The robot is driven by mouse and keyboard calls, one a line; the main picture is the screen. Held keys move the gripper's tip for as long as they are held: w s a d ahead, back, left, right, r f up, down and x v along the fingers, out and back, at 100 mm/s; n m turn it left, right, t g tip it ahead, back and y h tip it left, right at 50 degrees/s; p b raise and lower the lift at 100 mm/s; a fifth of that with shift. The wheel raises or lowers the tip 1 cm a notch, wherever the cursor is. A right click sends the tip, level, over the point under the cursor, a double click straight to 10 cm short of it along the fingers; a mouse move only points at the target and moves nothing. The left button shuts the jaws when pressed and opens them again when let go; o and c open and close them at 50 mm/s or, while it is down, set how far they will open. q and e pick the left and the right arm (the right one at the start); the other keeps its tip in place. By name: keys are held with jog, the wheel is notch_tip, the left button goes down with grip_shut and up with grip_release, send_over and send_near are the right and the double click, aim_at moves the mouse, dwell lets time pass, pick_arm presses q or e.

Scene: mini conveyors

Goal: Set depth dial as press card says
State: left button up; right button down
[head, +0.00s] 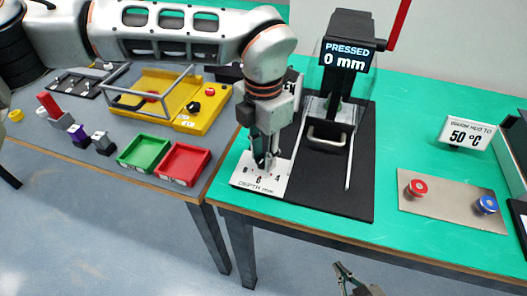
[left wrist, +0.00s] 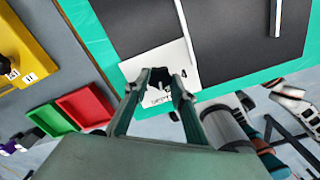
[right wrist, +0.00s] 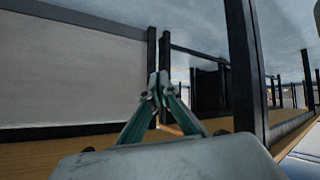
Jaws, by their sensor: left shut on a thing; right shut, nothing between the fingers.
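A white plate (head: 243,180) marked "DEPTH mm" lies at the front left of the green table; digits 6 and 4 show on it. My left gripper (head: 264,162) points down over this plate, shut on the depth dial, which its fingers mostly hide. In the left wrist view the fingers (left wrist: 160,84) close on a dark knob on the plate (left wrist: 182,52). The press display (head: 346,56) reads "PRESSED 0 mm". A white card (head: 291,77) behind my left wrist is mostly covered, its text unreadable. My right gripper (head: 346,276) is shut and empty, low before the table; it also shows in the right wrist view (right wrist: 157,88).
The press stands on a black mat (head: 355,195) with a red lever (head: 399,24) on top. To the right are a card (head: 467,132) reading "50 °C" and a metal plate (head: 450,202) with red and blue knobs. Green and red trays (head: 183,163) are left.

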pick_arm(q)
jog(key=m+p, duration=0.1)
jog(key=m, duration=0.1)
jog(key=m+p, duration=0.1)
jog(key=m, duration=0.1)
jog(key=shift+r+m, duration=0.2)
jog(key=shift+m, duration=0.5)
jog(key=shift+f+m+p, duration=0.1)
jog(key=shift+m+p, duration=0.35)
jog(key=shift+m, duration=1.15)
jog(key=o, duration=1.1)
jog(key=shift+f, duration=0.1)
